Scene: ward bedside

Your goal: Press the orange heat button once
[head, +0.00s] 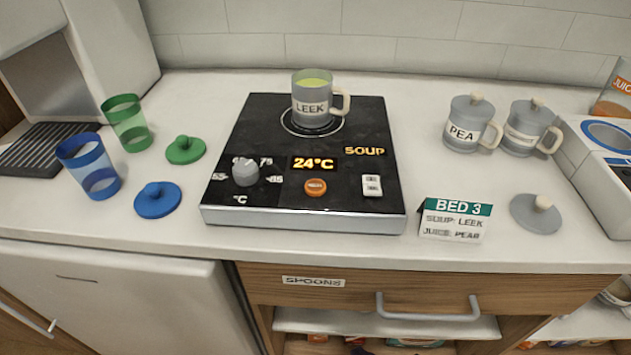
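The orange heat button (316,187) is a small oval on the front part of the black hot plate (265,130), below a lit display (314,163) reading 24°C. A grey dial (245,172) with temperature marks is left of the button, and a white switch (372,185) is right of it. A grey mug labelled LEEK (312,105), with yellow-green contents, stands on the ringed zone at the back of the plate. The word SOUP glows at the plate's right. Neither of my grippers shows in the head view.
Lidded mugs, one labelled PEA (467,125), stand right. A BED 3 card (455,219) reads soup leek, juice pear. A grey lid (536,213) lies beside it. Counter front is clear near the plate.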

